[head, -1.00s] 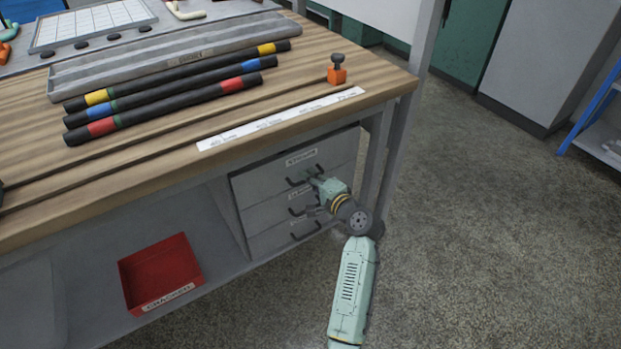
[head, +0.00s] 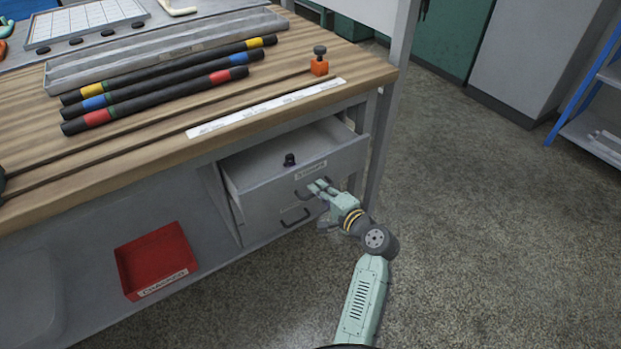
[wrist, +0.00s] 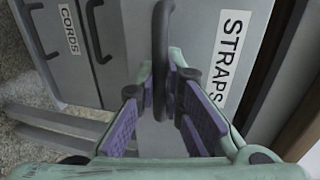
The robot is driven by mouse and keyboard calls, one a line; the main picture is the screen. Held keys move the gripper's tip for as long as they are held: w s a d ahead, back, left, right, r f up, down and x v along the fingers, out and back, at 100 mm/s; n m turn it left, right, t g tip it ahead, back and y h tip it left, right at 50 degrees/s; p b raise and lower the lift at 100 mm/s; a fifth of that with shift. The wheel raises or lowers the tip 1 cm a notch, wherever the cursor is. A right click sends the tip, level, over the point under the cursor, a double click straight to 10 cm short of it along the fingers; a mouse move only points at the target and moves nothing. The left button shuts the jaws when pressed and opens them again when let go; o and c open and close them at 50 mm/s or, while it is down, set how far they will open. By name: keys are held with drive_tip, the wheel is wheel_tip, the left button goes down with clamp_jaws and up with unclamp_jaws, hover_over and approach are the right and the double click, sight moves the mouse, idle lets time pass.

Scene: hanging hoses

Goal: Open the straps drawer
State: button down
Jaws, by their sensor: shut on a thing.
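The straps drawer (head: 262,172) is the top drawer under the workbench and stands pulled out, with a small dark knobbed object (head: 290,159) inside it. In the wrist view its front carries a white STRAPS label (wrist: 229,62) and a dark vertical-looking handle (wrist: 161,50). My gripper (head: 319,187) is at that handle in the head view. In the wrist view my gripper (wrist: 160,95) has its purple-padded fingers shut on the handle, one on each side.
A lower drawer labelled CORDS (wrist: 69,30) is closed beneath. The wooden workbench (head: 330,103) above holds several banded black hoses (head: 165,88) and an orange clamp (head: 319,67). A red bin (head: 156,262) sits on the lower shelf at left. The floor at right (head: 480,220) is clear.

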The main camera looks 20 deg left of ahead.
drive_tip(key=f+p+v, duration=0.1)
drive_tip(key=f+v, duration=0.1)
drive_tip(key=v, duration=1.1)
drive_tip(key=shift+s+d+f, duration=0.25)
drive_tip(key=shift+d+f, duration=0.05)
drive_tip(key=shift+f, duration=0.1)
drive_tip(key=c, duration=1.7)
unclamp_jaws()
drive_tip(key=shift+d, duration=0.1)
drive_tip(key=v, duration=1.2)
